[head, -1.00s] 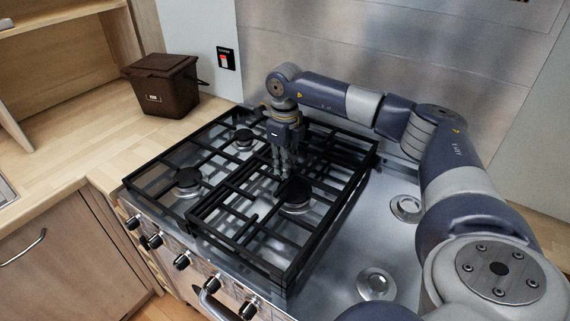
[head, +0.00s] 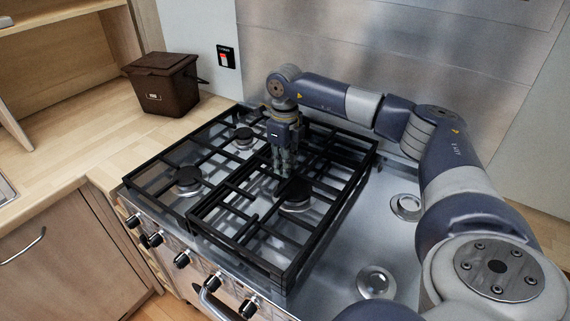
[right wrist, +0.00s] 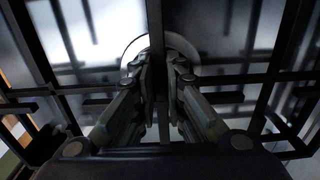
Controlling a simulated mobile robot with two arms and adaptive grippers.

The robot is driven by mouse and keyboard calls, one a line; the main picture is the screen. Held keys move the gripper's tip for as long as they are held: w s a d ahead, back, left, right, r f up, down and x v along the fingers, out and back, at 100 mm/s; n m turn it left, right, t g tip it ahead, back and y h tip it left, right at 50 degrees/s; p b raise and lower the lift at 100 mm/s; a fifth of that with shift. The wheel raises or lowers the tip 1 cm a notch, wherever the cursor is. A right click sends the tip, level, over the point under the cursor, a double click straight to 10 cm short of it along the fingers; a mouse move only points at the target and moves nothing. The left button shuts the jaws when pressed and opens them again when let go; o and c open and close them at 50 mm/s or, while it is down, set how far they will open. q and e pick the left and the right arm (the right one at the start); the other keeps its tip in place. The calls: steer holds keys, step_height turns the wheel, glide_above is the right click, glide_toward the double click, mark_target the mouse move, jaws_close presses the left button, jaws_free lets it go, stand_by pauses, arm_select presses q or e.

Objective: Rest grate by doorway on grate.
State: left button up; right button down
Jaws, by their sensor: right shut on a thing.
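A black grate (head: 335,215) lies over the middle of the cooktop in the head view. A second layer of black bars shows just beneath it, so it appears stacked on another grate. I cannot tell whether the two touch everywhere. My right gripper (head: 284,172) points down over the middle of the upper grate. In the right wrist view its fingers (right wrist: 160,98) are shut on a bar of the grate (right wrist: 158,60), with a round burner behind it. Another grate (head: 153,203) sits flat at the left of the cooktop. My left gripper is not in view.
Bare burners (head: 376,283) show on the uncovered right part of the cooktop. Knobs (head: 182,261) and a handle line the front. A brown bin (head: 165,88) stands on the wooden counter (head: 95,140) at the left. A metal splashback (head: 400,50) rises behind.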

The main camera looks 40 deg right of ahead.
steer(key=c, duration=1.6)
jaws_free()
steer(key=shift+a, duration=0.1)
steer(key=shift+o, duration=0.2)
steer(key=shift+s+f, duration=0.1)
step_height(320, 180, up, 12)
steer(key=shift+r, duration=0.25)
